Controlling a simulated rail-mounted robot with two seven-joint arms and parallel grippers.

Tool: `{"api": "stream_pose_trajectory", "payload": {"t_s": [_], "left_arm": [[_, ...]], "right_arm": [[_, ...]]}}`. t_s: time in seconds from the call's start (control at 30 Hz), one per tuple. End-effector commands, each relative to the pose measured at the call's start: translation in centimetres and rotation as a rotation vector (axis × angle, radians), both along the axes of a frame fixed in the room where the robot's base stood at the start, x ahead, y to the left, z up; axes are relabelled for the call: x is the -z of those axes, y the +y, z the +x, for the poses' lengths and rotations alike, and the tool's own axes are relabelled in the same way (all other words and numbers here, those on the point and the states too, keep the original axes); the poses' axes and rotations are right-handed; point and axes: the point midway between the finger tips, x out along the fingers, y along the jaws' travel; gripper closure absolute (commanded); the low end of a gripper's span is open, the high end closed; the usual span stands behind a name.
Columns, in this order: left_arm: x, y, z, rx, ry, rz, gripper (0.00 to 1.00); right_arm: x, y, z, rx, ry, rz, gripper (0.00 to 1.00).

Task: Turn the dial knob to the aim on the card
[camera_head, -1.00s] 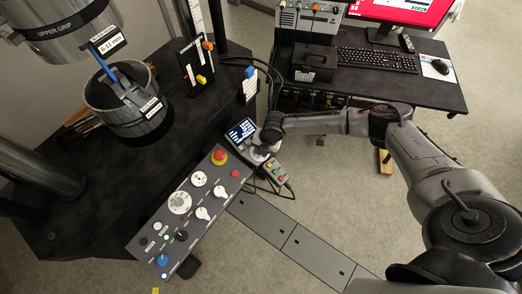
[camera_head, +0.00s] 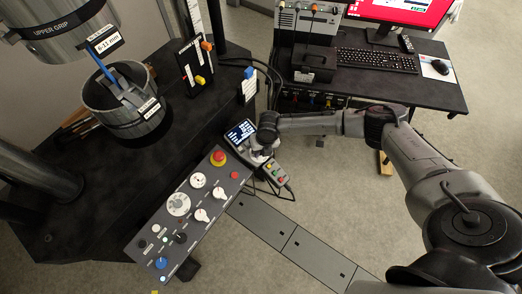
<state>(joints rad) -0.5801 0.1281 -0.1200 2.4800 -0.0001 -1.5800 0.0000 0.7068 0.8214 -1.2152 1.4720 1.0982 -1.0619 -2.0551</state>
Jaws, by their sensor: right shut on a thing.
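My right gripper (camera_head: 259,153) reaches down to the small display unit (camera_head: 241,133), just right of its lit screen. It is shut on what appears to be the dial knob there; the fingers and wrist hide most of it. The pointer and markings of that knob are too small or covered to read. I cannot pick out the card with the aim for certain. My left gripper is not in view.
The control panel (camera_head: 149,242) in front carries a red mushroom button (camera_head: 218,157), a round white dial (camera_head: 178,205), white knobs and a blue knob (camera_head: 160,263). A box with coloured buttons (camera_head: 277,174) hangs close by the gripper. The desk (camera_head: 430,92) stands at right.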

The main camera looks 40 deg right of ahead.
Motion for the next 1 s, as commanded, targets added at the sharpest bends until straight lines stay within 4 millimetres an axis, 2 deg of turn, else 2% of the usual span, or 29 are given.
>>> {"api": "stream_pose_trajectory", "payload": {"t_s": [0.43, 0.47, 0.7, 1.0], "left_arm": [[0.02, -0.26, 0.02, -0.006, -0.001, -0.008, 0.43], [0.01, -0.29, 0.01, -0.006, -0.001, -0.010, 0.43], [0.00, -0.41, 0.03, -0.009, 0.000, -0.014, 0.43], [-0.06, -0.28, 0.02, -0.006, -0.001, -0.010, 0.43]], "right_arm": [[0.12, -0.08, -0.03, -0.008, 0.000, -0.005, 0.97], [0.12, -0.08, -0.03, -0.008, 0.000, -0.005, 0.72], [0.07, -0.04, -0.02, -0.007, 0.000, -0.003, 0.49], [-0.24, -0.07, 0.00, -0.007, -0.001, -0.003, 0.48]]}}
